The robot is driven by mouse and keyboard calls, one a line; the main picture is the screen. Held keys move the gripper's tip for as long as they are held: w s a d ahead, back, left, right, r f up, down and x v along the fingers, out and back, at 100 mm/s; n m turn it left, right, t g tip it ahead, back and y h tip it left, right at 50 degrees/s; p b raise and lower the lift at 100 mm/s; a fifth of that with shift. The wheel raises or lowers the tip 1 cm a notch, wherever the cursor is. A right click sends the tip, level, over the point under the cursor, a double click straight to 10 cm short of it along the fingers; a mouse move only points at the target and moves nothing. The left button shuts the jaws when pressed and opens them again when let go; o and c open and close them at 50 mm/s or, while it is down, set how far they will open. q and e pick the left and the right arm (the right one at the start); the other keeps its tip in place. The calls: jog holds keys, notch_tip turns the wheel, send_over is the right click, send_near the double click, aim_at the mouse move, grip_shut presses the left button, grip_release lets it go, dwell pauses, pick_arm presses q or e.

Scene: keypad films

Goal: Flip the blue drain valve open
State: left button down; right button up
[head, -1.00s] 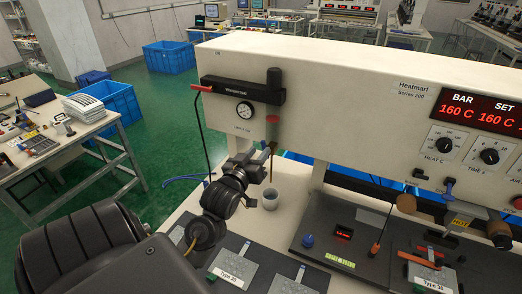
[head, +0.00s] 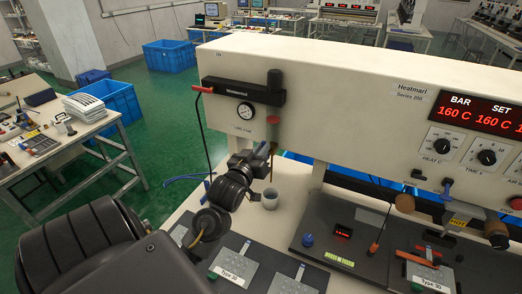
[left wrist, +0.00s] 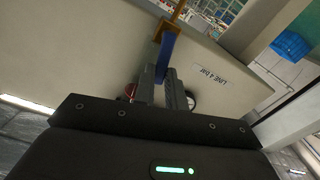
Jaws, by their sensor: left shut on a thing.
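The blue drain valve lever (left wrist: 165,52) shows in the left wrist view, set against a brass fitting (left wrist: 170,28) on the machine's cream front. My left gripper (left wrist: 160,82) has its two fingers closed on the lower end of the lever. In the head view my left gripper (head: 258,156) is beside the thin brass drain pipe (head: 271,165), below the pressure gauge. My right gripper is not in view.
A pressure gauge (head: 245,111) and black regulator bar (head: 240,90) sit just above the gripper. A grey cup (head: 270,198) stands on the bench below the drain pipe. The dark plate with keypad films and controls (head: 350,240) lies to the right.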

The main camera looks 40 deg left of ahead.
pick_arm(q)
jog(key=m, duration=0.1)
jog(key=d+m+p, duration=0.1)
jog(key=m, duration=0.1)
jog(key=shift+w+r, duration=0.1)
jog(key=shift+w, duration=0.05)
jog(key=c, duration=1.4)
grip_release()
jog(key=shift+c, duration=0.2)
